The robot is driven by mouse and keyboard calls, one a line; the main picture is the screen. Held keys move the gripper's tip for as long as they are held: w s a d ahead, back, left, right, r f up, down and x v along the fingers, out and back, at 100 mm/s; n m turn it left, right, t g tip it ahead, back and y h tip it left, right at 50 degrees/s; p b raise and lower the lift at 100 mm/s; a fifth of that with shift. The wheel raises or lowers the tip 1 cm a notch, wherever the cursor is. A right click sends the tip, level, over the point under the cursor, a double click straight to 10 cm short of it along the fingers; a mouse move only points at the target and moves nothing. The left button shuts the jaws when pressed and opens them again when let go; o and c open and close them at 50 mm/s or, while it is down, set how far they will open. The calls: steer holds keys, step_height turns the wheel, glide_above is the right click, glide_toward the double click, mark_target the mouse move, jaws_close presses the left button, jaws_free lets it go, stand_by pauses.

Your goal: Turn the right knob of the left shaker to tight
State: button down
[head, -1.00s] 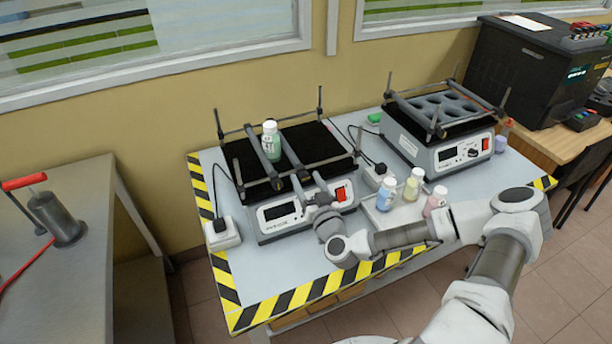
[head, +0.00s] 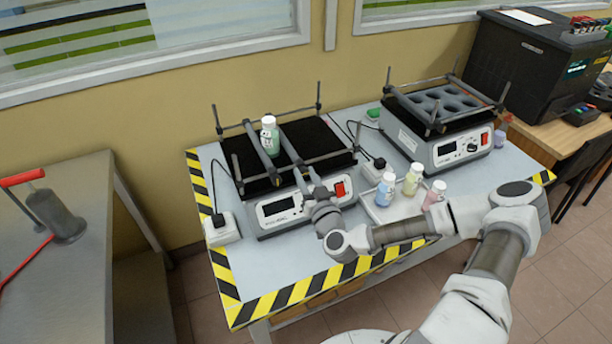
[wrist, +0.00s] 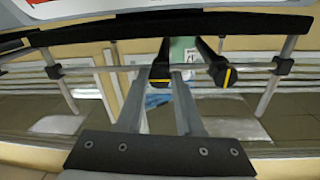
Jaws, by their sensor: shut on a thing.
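The left shaker (head: 262,234) has a black platform with a rod frame and two clamp bars. A green bottle with a white cap (head: 270,140) stands between the bars. My gripper (head: 312,190) is at the front end of the right bar. The wrist view looks inverted, with the shaker body along the top. There my gripper (wrist: 160,78) is shut on the right knob (wrist: 160,62), a black knob with a crosswise yellow mark. The left knob (wrist: 219,72), with an upright yellow mark, is free beside it. The fingers partly cover the held knob.
A tray (head: 385,222) with three small bottles stands right of the left shaker, close to my forearm. The right shaker (head: 445,150) stands behind it. A white power socket (head: 222,230) is at the left. The table's front left is clear.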

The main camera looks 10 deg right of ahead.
steer(key=shift+m, duration=0.3)
steer(key=m, duration=0.3)
steer(key=shift+m+g+b, duration=0.3)
steer(key=shift+m+b, duration=0.05)
steer(key=shift+m, duration=0.05)
steer(key=m, duration=0.4)
steer(key=shift+y+b, duration=0.3)
steer(key=shift+b, duration=0.1)
steer(key=m+b, duration=0.1)
steer(key=m, duration=0.3)
steer(key=shift+d+m+g, duration=0.1)
steer(key=shift+m+g, duration=0.2)
steer(key=shift+m+y+b, duration=0.4)
steer(key=shift+m, duration=1.5)
steer(key=c, duration=0.6)
jaws_free()
steer(key=shift+o, duration=0.2)
